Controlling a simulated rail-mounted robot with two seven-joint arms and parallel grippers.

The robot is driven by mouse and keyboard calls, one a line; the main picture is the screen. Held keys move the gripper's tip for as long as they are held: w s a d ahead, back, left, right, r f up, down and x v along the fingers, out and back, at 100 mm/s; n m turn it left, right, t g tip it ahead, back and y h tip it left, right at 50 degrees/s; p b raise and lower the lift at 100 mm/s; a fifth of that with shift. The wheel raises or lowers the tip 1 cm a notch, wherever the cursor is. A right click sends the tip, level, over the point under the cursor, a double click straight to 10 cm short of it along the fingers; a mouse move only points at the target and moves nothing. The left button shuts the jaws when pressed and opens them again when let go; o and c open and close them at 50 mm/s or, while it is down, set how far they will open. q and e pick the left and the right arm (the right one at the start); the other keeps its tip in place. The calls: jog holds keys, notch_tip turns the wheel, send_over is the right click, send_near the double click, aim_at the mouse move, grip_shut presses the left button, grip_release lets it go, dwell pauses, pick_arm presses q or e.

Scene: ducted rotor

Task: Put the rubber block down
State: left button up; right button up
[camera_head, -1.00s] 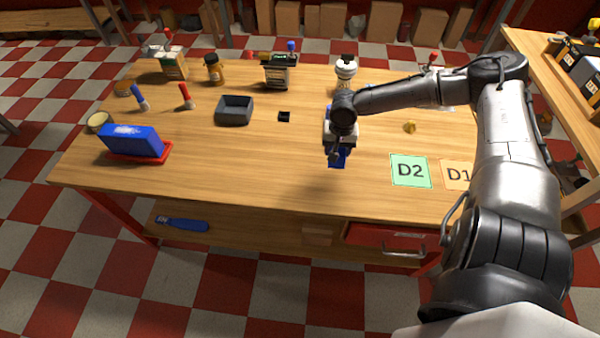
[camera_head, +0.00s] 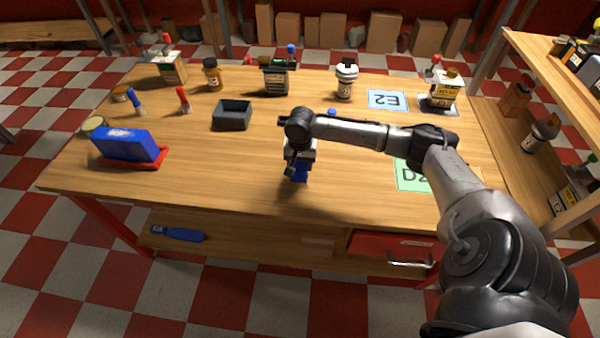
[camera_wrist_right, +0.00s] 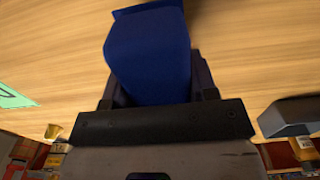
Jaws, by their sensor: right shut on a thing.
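The blue rubber block (camera_head: 299,172) is between the fingers of my right gripper (camera_head: 297,163), which is shut on it. Block and gripper are over the front middle of the wooden table (camera_head: 220,185). In the right wrist view the block (camera_wrist_right: 148,55) sticks out from the dark fingers (camera_wrist_right: 160,95), with bare wood behind it. I cannot tell whether its lower end touches the table. My left gripper is not in view.
A blue box (camera_head: 124,144) stands on a red tray (camera_head: 160,159) at the left. A dark open bin (camera_head: 232,114) is behind and left of my gripper. A green card (camera_head: 408,178) is partly hidden by my right arm; a blue E2 card (camera_head: 388,100) lies farther back. The front left is clear.

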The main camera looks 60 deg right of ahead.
jog(key=shift+f+b, duration=0.85)
jog(key=shift+f, duration=1.25)
jog(key=o, duration=1.3)
